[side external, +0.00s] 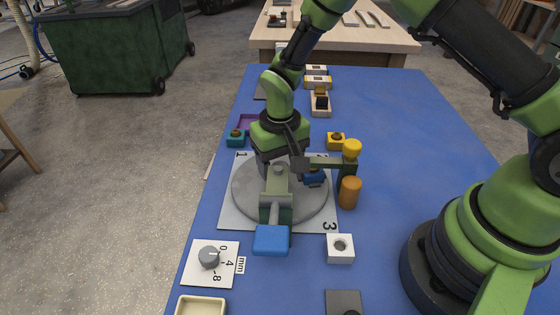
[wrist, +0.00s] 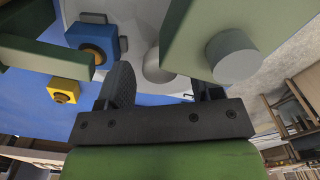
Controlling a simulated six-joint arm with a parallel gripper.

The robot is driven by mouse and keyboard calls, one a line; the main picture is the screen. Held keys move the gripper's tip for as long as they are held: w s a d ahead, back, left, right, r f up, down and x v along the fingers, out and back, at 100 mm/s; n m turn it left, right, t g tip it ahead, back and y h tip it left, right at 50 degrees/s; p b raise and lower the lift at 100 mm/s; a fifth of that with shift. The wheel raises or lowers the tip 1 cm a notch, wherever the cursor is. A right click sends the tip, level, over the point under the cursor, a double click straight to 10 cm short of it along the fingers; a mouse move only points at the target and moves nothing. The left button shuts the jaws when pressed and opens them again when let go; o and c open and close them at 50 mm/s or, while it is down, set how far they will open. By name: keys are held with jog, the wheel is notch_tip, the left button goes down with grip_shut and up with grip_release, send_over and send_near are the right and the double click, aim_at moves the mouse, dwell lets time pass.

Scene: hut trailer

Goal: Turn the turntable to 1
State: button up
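The turntable (side external: 243,190) is a grey round disc on a white square plate (side external: 232,218). The plate shows a 1 at its back left corner and a 3 at its front right. A green fixture (side external: 278,188) with a blue block (side external: 271,240) stands at the disc's front. A small blue part (side external: 314,177) sits at the disc's right; it also shows in the wrist view (wrist: 92,42). My gripper (side external: 285,160) is low over the disc, behind the green fixture. In the wrist view, its fingers (wrist: 162,88) are spread, with a rounded grey knob (wrist: 160,66) beyond the gap. Contact is unclear.
A dark green arm with a yellow top (side external: 352,148) stands close at the right, beside an orange cylinder (side external: 349,192). A dial plate (side external: 209,258), a white block with a hole (side external: 340,248) and a cream tray (side external: 201,306) are in front.

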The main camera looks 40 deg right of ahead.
notch_tip(320, 180, up, 10)
dwell(0.6)
notch_tip(320, 180, down, 10)
jog(key=m+g+y, duration=0.1)
jog(key=m, duration=0.2)
jog(key=m+g+y, duration=0.1)
jog(key=m+y, duration=0.1)
jog(key=m, duration=0.2)
jog(key=shift+f+g, duration=0.1)
jog(key=shift+g, duration=0.3)
grip_shut()
